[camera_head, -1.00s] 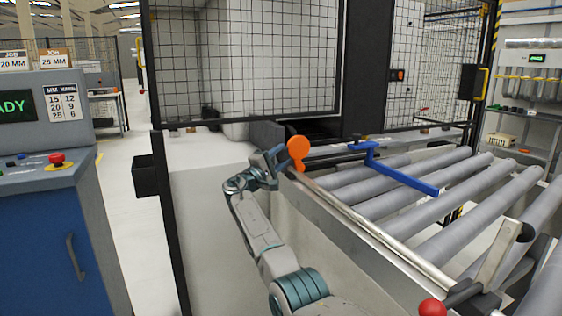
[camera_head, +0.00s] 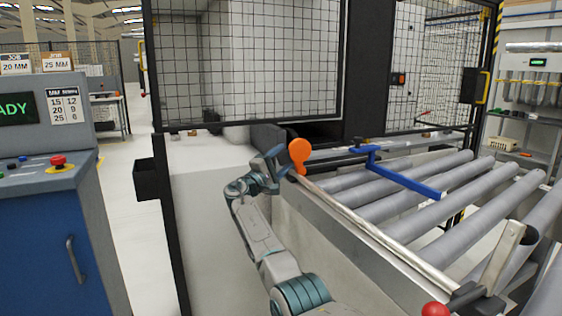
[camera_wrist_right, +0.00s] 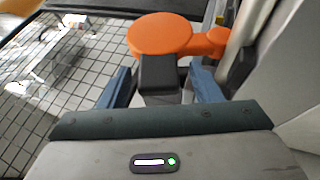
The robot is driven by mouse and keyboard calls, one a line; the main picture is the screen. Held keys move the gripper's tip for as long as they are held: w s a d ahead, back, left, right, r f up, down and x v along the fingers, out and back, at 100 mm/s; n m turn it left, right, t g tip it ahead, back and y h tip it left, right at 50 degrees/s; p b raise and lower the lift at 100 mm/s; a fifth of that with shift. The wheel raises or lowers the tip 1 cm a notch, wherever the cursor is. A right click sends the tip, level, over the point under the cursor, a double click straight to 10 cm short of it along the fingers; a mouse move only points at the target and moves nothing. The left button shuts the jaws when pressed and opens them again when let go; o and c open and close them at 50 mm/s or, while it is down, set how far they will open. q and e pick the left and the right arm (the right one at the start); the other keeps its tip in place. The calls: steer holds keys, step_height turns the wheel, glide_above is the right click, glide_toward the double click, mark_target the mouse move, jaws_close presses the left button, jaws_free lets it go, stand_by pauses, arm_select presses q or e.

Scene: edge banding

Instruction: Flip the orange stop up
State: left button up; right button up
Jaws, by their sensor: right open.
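The orange stop (camera_head: 299,151) is a round paddle at the far end of the metal rail, standing up above the rail in the head view. In the right wrist view the orange stop (camera_wrist_right: 160,35) lies just beyond my fingers, with a smaller round end to its right. My right gripper (camera_head: 276,158) is close to the left of the stop. In the right wrist view the right gripper (camera_wrist_right: 163,88) is open, its blue fingers apart with a dark block between them, below the stop's disc. I cannot tell whether they touch. My left gripper is not in view.
Grey rollers (camera_head: 430,205) and a blue bar (camera_head: 395,172) lie right of the metal rail (camera_head: 380,240). A mesh-guarded machine (camera_head: 250,70) stands behind. A blue control cabinet (camera_head: 45,250) with a red button (camera_head: 58,160) is at the left. A red knob (camera_head: 435,309) is at the front.

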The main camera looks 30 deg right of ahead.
steer(key=v, duration=1.1)
steer(key=shift+b, duration=0.4)
steer(key=shift+w, duration=0.1)
